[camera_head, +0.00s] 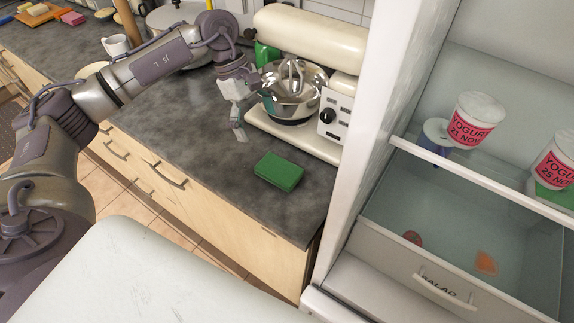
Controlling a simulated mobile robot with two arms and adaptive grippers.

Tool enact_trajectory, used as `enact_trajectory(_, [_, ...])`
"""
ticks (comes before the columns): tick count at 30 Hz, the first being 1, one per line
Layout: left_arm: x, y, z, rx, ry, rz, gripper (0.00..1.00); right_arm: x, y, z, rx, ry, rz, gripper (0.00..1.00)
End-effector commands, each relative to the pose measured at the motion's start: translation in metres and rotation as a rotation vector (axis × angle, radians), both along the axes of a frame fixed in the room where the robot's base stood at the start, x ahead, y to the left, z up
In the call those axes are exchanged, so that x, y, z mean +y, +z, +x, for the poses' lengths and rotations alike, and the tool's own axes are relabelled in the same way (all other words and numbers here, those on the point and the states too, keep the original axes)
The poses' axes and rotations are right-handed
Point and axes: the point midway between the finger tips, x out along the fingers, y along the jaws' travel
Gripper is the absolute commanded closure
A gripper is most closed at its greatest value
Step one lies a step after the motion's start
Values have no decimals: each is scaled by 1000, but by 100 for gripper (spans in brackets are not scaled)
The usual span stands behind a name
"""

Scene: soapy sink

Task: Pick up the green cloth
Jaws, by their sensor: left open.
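The green cloth (279,171) lies folded into a thick flat block on the dark countertop, near the front edge and in front of the stand mixer. My left gripper (240,118) hangs over the counter to the left of the mixer bowl. It is open and empty, up and to the left of the cloth and apart from it. My right gripper does not show.
A cream stand mixer (310,40) with a steel bowl (293,95) stands behind the cloth. An open fridge (345,150) with yogurt pots (476,120) bounds the right side. A white mug (116,45) stands at the back left. The counter (185,130) left of the cloth is clear.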

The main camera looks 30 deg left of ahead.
Motion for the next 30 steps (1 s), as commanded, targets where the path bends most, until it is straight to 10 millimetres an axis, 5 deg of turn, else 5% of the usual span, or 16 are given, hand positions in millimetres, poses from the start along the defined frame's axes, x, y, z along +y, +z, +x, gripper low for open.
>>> enact_trajectory(9, [-26, -54, -5, 5, -4, -5, 3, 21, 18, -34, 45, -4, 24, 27])
enact_trajectory(19, [-38, -79, -8, 6, -2, -7, 3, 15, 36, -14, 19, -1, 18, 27])
enact_trajectory(30, [-52, -117, -9, 2, -1, -7, 3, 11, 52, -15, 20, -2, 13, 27])
